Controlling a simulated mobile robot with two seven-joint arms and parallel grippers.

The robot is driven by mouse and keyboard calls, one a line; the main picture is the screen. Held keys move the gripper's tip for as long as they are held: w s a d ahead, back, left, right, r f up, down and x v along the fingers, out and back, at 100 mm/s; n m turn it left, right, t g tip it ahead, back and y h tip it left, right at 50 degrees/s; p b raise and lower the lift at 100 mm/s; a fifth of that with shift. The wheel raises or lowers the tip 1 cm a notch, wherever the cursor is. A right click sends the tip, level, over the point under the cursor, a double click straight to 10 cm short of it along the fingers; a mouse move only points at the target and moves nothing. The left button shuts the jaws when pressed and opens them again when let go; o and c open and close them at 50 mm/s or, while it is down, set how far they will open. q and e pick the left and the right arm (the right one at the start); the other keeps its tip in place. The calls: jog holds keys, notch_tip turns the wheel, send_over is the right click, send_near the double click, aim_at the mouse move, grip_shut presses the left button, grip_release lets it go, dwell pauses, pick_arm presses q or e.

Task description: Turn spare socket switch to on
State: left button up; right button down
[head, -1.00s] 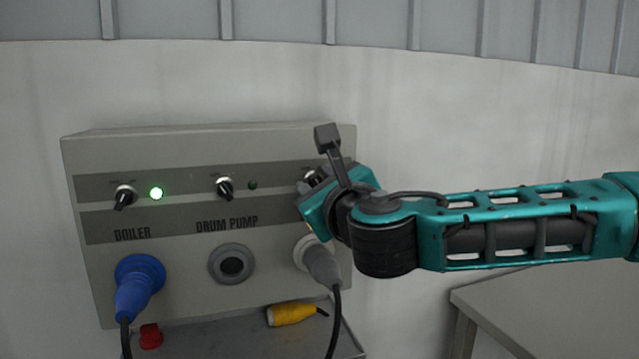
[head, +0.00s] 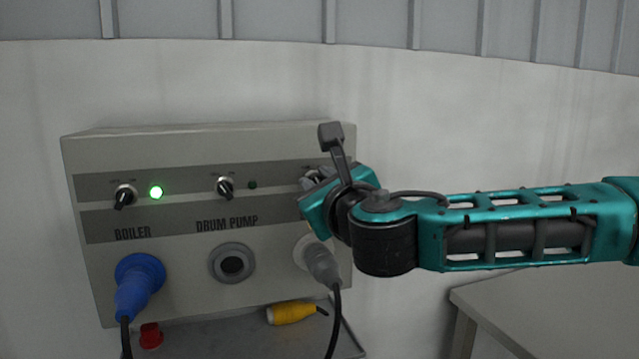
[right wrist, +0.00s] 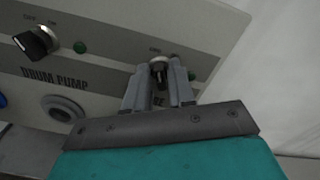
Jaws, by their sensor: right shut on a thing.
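The grey switch panel (head: 180,285) hangs on the wall. Its rightmost switch (right wrist: 158,68), with a dark metal knob, shows between my right gripper's fingers in the right wrist view. The label under it is mostly covered by the fingers. My right gripper (right wrist: 160,88) is shut on this knob. In the head view my right gripper (head: 312,190) hides most of that switch. An unlit green lamp (right wrist: 191,76) sits just right of the knob. A grey plug (head: 322,264) is in the socket below. My left gripper is not in view.
The boiler switch (head: 124,196) has a lit green lamp (head: 156,192). The drum pump switch (head: 225,188) has an unlit lamp, and its socket (head: 232,264) is empty. A blue plug (head: 138,287) sits below BOILER. A yellow connector (head: 291,313) and red cap (head: 151,336) lie on the shelf.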

jog(key=m+p, duration=0.1)
jog(key=m, duration=1)
jog(key=shift+d, duration=0.2)
jog(key=shift+m, duration=0.3)
dwell(0.3)
jog(key=c, duration=1.2)
grip_release()
jog(key=v, duration=1.2)
jog(key=shift+s, duration=0.4)
jog(key=shift+d, duration=0.1)
